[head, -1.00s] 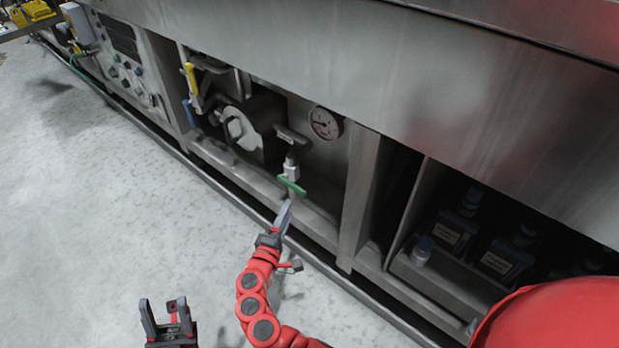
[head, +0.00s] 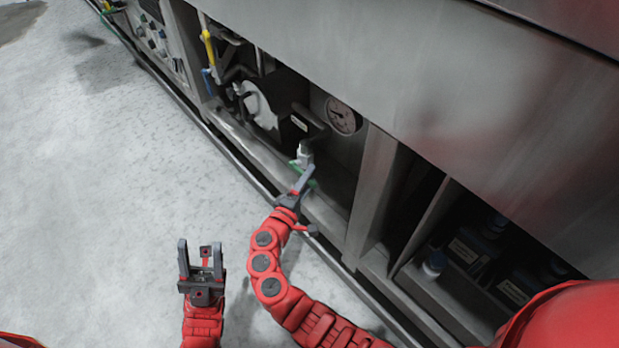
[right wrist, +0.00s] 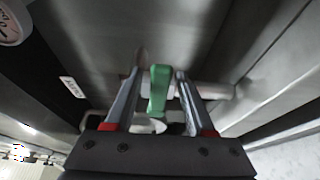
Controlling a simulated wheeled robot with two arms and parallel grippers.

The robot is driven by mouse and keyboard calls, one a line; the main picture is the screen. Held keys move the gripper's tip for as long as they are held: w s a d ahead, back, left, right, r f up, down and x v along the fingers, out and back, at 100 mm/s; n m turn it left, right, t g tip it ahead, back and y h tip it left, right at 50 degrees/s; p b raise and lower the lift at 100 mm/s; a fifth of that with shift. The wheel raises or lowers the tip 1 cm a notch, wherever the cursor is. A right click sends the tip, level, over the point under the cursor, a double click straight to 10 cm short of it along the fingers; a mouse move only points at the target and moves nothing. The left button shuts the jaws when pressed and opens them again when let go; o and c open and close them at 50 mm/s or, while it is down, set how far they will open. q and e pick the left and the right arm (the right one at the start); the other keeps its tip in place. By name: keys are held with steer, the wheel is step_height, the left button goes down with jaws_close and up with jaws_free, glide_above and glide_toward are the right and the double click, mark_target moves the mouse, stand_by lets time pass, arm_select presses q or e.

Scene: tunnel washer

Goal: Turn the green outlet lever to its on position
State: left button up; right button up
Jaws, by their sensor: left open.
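The green outlet lever (head: 296,165) sits on a pale valve below the pressure gauge, inside the machine's open bay. My right gripper (head: 304,178) is at the lever and partly covers it in the head view. In the right wrist view the green lever (right wrist: 159,90) stands between the two fingers of my right gripper (right wrist: 155,95), with a narrow gap visible on each side, so the fingers are open around it. My left gripper (head: 201,252) is open and empty above the floor, away from the machine.
A round gauge (head: 341,116) is above the lever, with a yellow-handled lever (head: 207,48) and a blue handle (head: 208,80) to the left. Dark bottles (head: 474,246) stand in a bay at right. The floor (head: 110,200) at left is clear.

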jaws_close()
stand_by(1.2)
